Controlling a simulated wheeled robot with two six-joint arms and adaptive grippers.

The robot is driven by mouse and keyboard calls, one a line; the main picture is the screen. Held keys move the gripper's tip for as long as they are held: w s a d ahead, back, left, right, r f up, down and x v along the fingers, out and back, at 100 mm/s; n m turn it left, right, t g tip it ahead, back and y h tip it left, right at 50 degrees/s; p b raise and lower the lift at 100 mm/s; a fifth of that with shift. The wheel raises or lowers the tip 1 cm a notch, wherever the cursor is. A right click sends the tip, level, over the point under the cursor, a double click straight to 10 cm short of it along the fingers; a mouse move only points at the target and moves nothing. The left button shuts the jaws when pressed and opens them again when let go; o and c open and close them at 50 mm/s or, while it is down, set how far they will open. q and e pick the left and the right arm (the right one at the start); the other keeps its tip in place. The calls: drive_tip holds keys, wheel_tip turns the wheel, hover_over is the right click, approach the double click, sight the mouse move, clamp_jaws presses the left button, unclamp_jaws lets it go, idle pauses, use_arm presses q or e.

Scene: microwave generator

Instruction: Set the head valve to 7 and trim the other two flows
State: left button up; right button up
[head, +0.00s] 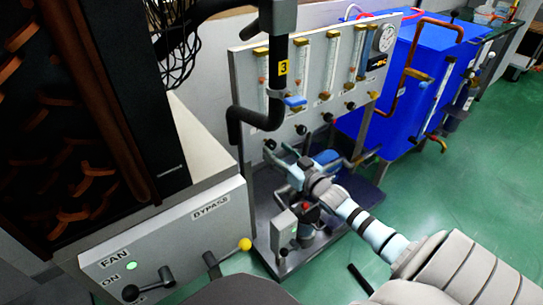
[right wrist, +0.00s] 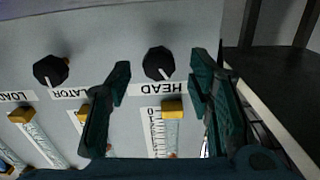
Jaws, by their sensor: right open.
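The head valve is a black knob (right wrist: 158,63) above the upside-down HEAD label (right wrist: 160,89) in the right wrist view. Its white pointer mark faces down and slightly right. My right gripper (right wrist: 160,77) is open, its two dark fingers on either side of the knob, with no clear contact. In the head view my right gripper (head: 281,157) is at the panel's lower left. Two other black knobs are a LATOR-labelled knob (right wrist: 51,71) and another further along the panel (head: 328,117). The HEAD tube's scale (right wrist: 156,130) is partly hidden. My left gripper is out of view.
The grey flow panel (head: 312,75) carries several glass tubes and a gauge (head: 384,38). A fan and bypass box (head: 165,240) is at left. Green floor (head: 450,190) is clear at right.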

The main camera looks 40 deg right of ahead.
sight(273, 147)
drive_tip(key=shift+w+d+b, duration=0.15)
drive_tip(key=shift+w+b, duration=0.15)
drive_tip(key=shift+w, duration=0.45)
drive_tip(key=shift+w+d+r+p, duration=0.1)
drive_tip(key=shift+w+r+p, duration=0.25)
drive_tip(key=shift+w+p, duration=0.5)
drive_tip(key=shift+w+f, duration=0.2)
drive_tip(key=shift+w, duration=0.2)
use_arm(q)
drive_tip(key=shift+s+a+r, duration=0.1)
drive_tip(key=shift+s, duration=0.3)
